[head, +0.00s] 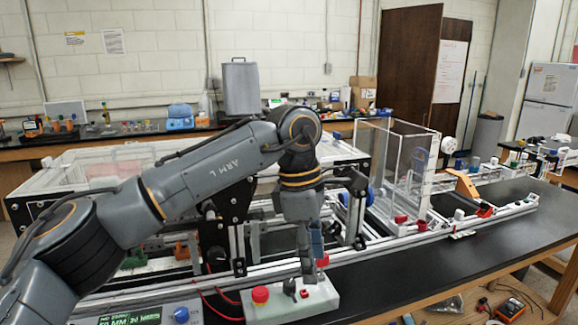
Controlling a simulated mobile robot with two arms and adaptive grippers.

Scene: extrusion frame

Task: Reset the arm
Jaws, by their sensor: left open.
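My left arm, marked "ARM L", reaches in from the left and bends down at the wrist near the middle of the head view. My left gripper (312,268) points down, open, with nothing visible between its fingers. It hangs over or just behind a white control box (290,301) with a red mushroom button (260,294) and a small black knob. Whether the fingertips touch the box cannot be told. My right gripper is not in view.
The aluminium extrusion frame (430,236) runs along the black bench (480,262), with clear panels (404,170) standing at its right. A display unit (140,314) sits at the front left, with red wires nearby. The bench's front right is clear. A yellow-edged meter (510,308) lies below.

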